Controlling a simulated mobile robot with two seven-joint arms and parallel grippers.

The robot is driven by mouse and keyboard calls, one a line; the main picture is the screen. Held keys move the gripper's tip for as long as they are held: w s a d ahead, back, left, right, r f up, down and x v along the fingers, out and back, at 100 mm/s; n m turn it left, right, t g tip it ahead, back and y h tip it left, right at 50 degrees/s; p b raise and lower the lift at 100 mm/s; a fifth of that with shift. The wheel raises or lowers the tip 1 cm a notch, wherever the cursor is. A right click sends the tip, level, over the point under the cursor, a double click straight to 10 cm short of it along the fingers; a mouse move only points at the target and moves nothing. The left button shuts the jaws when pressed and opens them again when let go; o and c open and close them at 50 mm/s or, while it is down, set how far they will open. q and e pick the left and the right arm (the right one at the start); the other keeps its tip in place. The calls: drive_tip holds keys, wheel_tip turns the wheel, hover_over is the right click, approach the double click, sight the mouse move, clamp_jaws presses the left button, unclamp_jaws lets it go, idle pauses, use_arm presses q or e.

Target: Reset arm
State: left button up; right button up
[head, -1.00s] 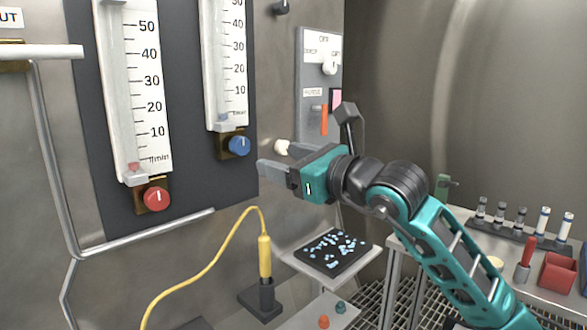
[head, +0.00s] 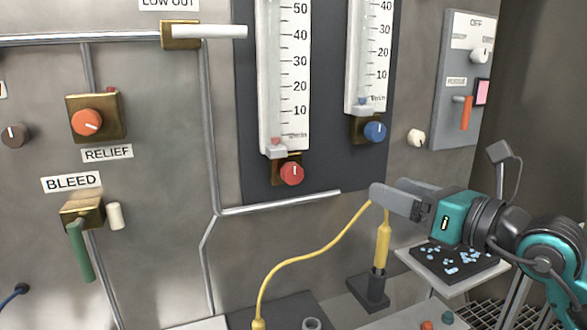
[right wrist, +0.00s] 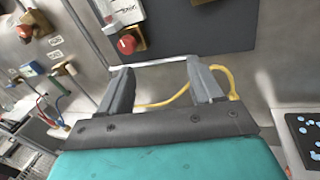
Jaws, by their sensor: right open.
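My right gripper (head: 388,197) comes in from the right in the head view, with a teal body and grey fingers pointing left. It is in front of the steel panel, below the two flow gauges. In the right wrist view its two fingers (right wrist: 160,88) stand apart with nothing between them. Beyond them show a pipe and a yellow cable. My left gripper is in neither view.
The panel holds a red knob (head: 291,173), a blue knob (head: 375,131), an orange relief knob (head: 87,122) and a green-handled bleed valve (head: 82,250). A yellow probe (head: 382,246) stands in a black holder, near a tray (head: 490,272) of blue pieces.

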drive_tip(key=s+d+f+m+h+p, duration=0.1)
drive_tip(key=s+f+m+h, duration=0.25)
drive_tip(key=f+m, duration=0.7)
drive_tip(key=s+f+m+h, duration=0.2)
drive_tip(key=s+f+m, duration=0.2)
drive_tip(key=f+m, duration=0.7)
drive_tip(key=s+d+f+m+h+p, duration=0.1)
drive_tip(key=s+f+m+h, duration=0.2)
drive_tip(key=f+m, duration=0.8)
drive_tip(key=s+a+f+m+g, duration=0.2)
drive_tip(key=s+f+m+g, duration=0.1)
drive_tip(key=s+f+m, duration=0.3)
drive_tip(key=s+f, duration=0.2)
drive_tip(key=s, duration=0.1)
drive_tip(key=shift+g, duration=0.3)
drive_tip(key=shift+m, duration=0.25)
